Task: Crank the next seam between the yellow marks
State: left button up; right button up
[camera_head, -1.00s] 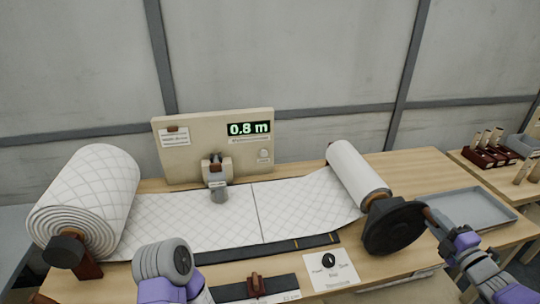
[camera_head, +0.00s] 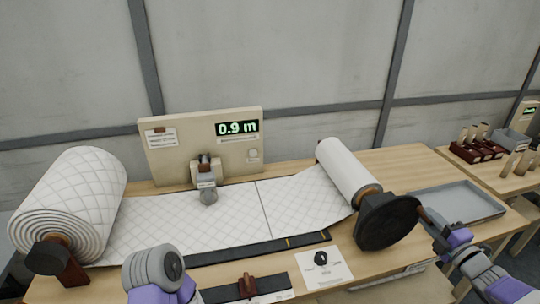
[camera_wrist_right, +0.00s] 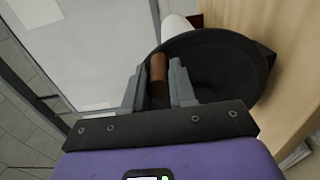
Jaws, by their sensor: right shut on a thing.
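White quilted wadding (camera_head: 190,222) runs flat from the thick roll (camera_head: 72,205) at left to the thinner take-up roll (camera_head: 345,172) at right. A dark seam (camera_head: 264,208) crosses it, left of the yellow marks (camera_head: 303,240) on the black strip at the front edge. The display (camera_head: 237,128) reads 0.9 m. My right gripper (camera_head: 428,219) is at the rim of the black crank disc (camera_head: 386,221). In the right wrist view its fingers are shut on the brown crank handle (camera_wrist_right: 158,75). Only part of my left arm shows; its gripper is out of view.
A grey metal tray (camera_head: 455,204) lies right of the crank, close to my right arm. A white card with a black knob (camera_head: 321,258) and a dark bar with a brown block (camera_head: 247,284) lie in front. A second table stands at far right.

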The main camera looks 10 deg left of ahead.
jog(key=shift+f, duration=0.2)
jog(key=shift+w+d+f+b, duration=0.15)
jog(key=shift+d+f+b, duration=0.3)
jog(key=shift+f+b, duration=0.3)
jog(key=shift+d+f+b, duration=0.2)
jog(key=shift+f+b, duration=0.6)
jog(key=shift+f, duration=0.05)
jog(key=o, duration=1)
